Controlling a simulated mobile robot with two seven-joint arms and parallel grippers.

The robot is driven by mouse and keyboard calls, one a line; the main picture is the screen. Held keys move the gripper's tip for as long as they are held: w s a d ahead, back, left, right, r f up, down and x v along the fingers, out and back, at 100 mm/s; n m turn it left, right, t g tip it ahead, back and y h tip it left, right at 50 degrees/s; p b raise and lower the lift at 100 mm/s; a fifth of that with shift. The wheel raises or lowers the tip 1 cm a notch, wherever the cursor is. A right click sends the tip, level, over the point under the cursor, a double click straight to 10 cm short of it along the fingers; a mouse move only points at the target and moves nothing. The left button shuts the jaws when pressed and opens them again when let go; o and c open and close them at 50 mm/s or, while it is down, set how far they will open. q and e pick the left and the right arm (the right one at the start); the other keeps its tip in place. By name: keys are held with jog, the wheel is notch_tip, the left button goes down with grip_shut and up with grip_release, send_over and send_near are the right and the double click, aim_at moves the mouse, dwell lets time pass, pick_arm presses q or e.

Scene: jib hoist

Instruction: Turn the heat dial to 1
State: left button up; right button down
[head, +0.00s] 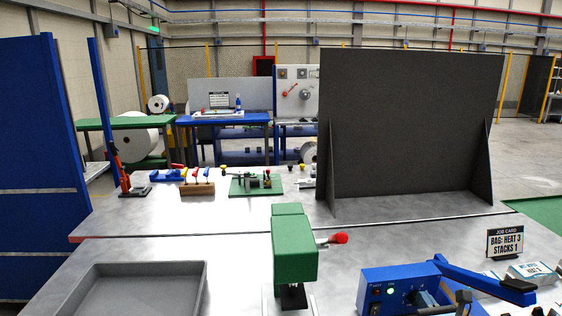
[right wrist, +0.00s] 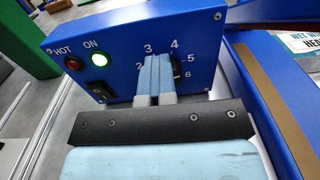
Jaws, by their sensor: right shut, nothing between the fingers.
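The blue sealer box (head: 372,284) stands at the lower right of the head view, with its lit green lamp (head: 390,291). In the right wrist view its blue front panel (right wrist: 120,50) fills the top, with numbers 2 to 6 showing around the heat dial. The dark dial (right wrist: 177,66) is mostly hidden behind my fingers, only its right edge showing. Its pointer and the 1 are hidden. My right gripper (right wrist: 156,62) is shut, its fingertips in front of the dial; I cannot tell if they touch it. My left gripper is not in view.
A job card (head: 505,242) reads "BAG: HEAT 3 STACKS 1". The sealer's blue lever arm (head: 480,279) reaches right above the box. A green press (head: 295,250) with a red knob and a grey tray (head: 200,270) stand left. A black rocker switch (right wrist: 103,91) sits below the lamps.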

jog(key=shift+w+a+r, duration=0.1)
jog(key=shift+a+r, duration=0.3)
jog(key=shift+a, duration=0.15)
jog(key=shift+r+p, duration=0.4)
jog(key=shift+p, duration=0.15)
jog(key=shift+s+f, duration=0.15)
jog(key=shift+s, duration=0.05)
jog(key=shift+s+a+y, duration=0.2)
jog(key=shift+a+y, duration=0.1)
jog(key=shift+a, duration=0.05)
jog(key=shift+s+d+f, duration=0.1)
jog(key=shift+s+d, duration=0.1)
jog(key=shift+s, duration=0.95)
jog(key=shift+s+d+f, duration=0.1)
jog(key=shift+s+d, duration=0.1)
jog(key=shift+s, duration=0.9)
jog(key=shift+d+p, duration=0.15)
jog(key=shift+p, duration=0.15)
